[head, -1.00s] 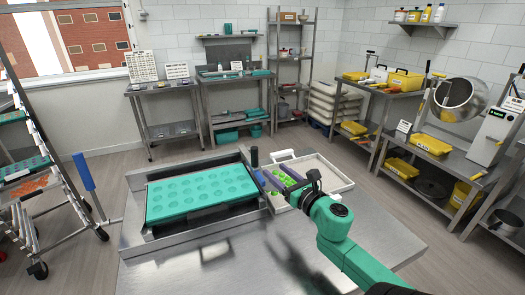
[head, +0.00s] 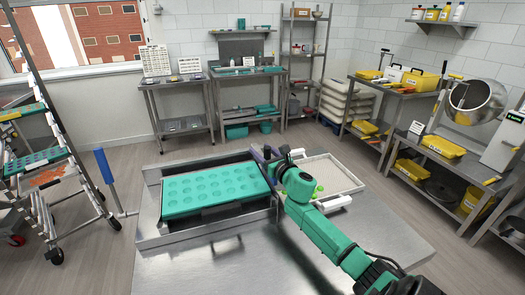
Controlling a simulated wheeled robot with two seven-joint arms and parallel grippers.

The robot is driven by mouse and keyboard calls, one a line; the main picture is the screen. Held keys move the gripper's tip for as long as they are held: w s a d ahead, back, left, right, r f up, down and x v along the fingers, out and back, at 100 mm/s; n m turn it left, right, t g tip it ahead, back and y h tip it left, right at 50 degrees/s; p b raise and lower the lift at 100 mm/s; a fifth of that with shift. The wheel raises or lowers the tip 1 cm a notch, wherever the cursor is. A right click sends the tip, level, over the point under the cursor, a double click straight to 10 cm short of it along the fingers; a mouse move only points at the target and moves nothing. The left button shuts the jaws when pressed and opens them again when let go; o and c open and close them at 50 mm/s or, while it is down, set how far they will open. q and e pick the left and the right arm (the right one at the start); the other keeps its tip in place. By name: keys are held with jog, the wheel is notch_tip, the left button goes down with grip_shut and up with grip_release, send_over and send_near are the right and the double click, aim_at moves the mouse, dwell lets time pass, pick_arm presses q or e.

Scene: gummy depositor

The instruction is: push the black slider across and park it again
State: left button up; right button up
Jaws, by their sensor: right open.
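My right gripper (head: 277,156) is at the right end of the teal mould tray (head: 215,187), its dark jaws open. A purple part (head: 257,155) shows just left of the jaws, at the back right corner of the mould's metal frame. The black slider is hard to make out here; my gripper and wrist cover most of that spot. I cannot tell whether the jaws touch it. The teal mould has rows of round cavities and lies in the frame on the steel table. My left gripper is not in view.
A white tray (head: 345,176) lies right of my wrist, with green pieces (head: 318,189) showing beside my arm. The steel table's front (head: 215,262) is clear. Shelves with yellow bins (head: 443,146) stand at the right.

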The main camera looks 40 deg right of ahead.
jog(key=shift+s, duration=0.1)
grip_shut()
dwell(1.2)
